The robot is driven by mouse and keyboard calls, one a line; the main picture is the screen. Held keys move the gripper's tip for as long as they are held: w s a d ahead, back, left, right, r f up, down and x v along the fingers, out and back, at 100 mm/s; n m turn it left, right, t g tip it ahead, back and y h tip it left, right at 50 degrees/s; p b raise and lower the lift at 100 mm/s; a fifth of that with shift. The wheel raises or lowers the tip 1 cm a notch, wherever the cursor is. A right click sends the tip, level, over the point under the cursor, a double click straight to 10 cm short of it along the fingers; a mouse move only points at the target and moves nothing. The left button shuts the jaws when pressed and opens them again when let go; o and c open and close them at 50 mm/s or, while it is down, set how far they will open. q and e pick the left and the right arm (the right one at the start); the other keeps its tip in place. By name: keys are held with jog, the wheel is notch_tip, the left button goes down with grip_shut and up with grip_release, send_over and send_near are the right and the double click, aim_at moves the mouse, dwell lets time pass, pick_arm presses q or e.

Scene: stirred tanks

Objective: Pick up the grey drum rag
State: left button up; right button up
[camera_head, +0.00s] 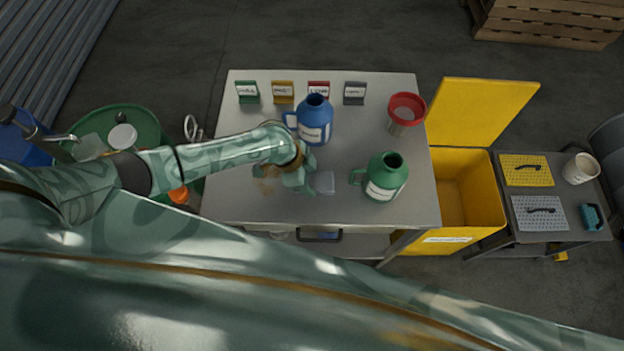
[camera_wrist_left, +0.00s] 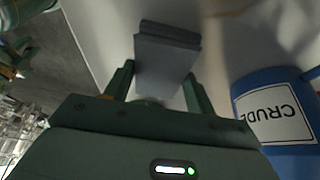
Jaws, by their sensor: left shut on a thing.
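The grey drum rag (camera_head: 325,183) is a flat folded pad over the front middle of the steel table. In the left wrist view the rag (camera_wrist_left: 168,52) shows as stacked grey layers between the two fingers. My left gripper (camera_head: 304,181) reaches in from the left over the table and is shut on the near end of the rag; its fingers also show in the wrist view (camera_wrist_left: 160,84). I cannot tell whether the rag is clear of the tabletop. My right gripper is not in view.
The table (camera_head: 240,190) also holds a blue jug (camera_head: 314,121), a green jug (camera_head: 386,177), a red-topped funnel (camera_head: 405,112) and a back row of coloured sign cards (camera_head: 318,90). A yellow bin (camera_head: 465,205) stands open at the right, a green drum (camera_head: 150,125) at the left.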

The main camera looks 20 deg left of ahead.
aim_at(317, 181)
pick_arm(q)
jog(key=shift+r, duration=0.15)
jog(key=shift+r, duration=0.25)
notch_tip(317, 181, up, 3)
jog(key=shift+f+p, duration=0.1)
jog(key=shift+p, duration=0.65)
jog(key=s+d+r+p, duration=0.4)
jog(key=s+d+r, duration=0.4)
jog(key=s, duration=0.3)
jog(key=shift+s+r+p, duration=0.2)
jog(key=shift+r+p, duration=0.2)
jog(key=shift+r, duration=0.3)
jog(key=shift+o, duration=1)
jog(key=shift+c, duration=0.2)
